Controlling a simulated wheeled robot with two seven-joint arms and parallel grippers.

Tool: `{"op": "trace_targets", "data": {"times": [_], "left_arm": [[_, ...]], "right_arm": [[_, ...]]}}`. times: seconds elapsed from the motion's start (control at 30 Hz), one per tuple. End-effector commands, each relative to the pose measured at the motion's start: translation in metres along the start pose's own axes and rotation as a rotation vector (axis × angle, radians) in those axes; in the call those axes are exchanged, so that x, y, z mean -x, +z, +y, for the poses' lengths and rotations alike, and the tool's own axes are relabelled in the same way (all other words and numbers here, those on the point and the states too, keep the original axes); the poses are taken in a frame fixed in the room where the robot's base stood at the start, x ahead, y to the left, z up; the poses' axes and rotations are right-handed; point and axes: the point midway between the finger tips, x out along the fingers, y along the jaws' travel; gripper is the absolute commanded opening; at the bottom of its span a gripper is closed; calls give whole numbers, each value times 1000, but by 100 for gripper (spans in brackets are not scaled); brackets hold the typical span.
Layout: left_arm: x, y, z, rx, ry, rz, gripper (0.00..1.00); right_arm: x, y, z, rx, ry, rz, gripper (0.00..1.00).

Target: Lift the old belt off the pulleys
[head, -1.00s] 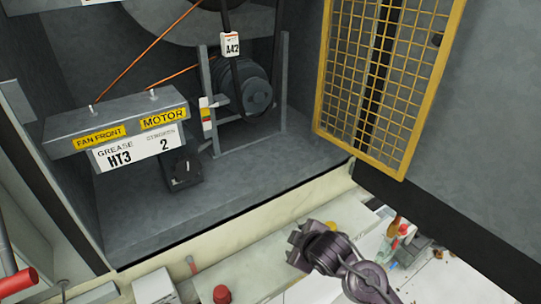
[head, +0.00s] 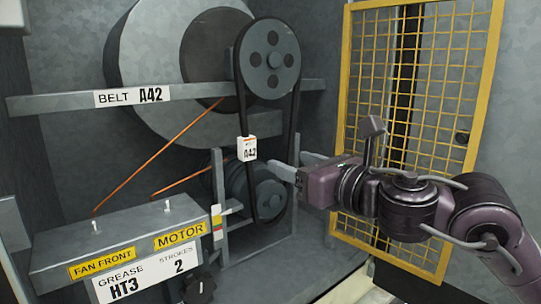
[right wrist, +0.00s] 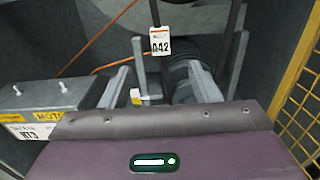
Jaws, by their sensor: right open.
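The old belt (head: 242,108) is a black loop around the large upper pulley (head: 270,60) and the lower motor pulley (head: 268,200). A white A42 tag (head: 247,149) hangs on its left run. My right gripper (head: 288,163) comes in from the right, open and empty, with its fingers near the belt's right run above the motor pulley. In the right wrist view its fingers (right wrist: 160,75) are spread, with the belt's two runs (right wrist: 234,45) and the tag (right wrist: 161,41) beyond. I cannot tell whether a finger touches the belt. My left gripper is out of view.
A yellow mesh guard door (head: 420,80) stands open behind my right arm. A grey bar labelled BELT A42 (head: 60,103) crosses left of the upper pulley. A grease block (head: 125,235) with orange lines sits at lower left. An upright frame (head: 219,200) stands beside the motor.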

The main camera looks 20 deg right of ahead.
Motion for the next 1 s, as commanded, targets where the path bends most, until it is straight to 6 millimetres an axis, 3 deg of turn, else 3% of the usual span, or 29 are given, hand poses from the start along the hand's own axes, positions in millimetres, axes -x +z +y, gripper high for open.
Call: {"op": "trace_targets", "data": {"times": [0.3, 0.7, 1.0], "left_arm": [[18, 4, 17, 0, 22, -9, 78], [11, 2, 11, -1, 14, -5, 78], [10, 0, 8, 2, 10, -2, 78]], "right_arm": [[-58, 2, 2, -12, 3, 1, 56], [-131, -1, 1, -8, 0, 0, 56], [-152, -1, 1, -7, 0, 1, 56]]}}
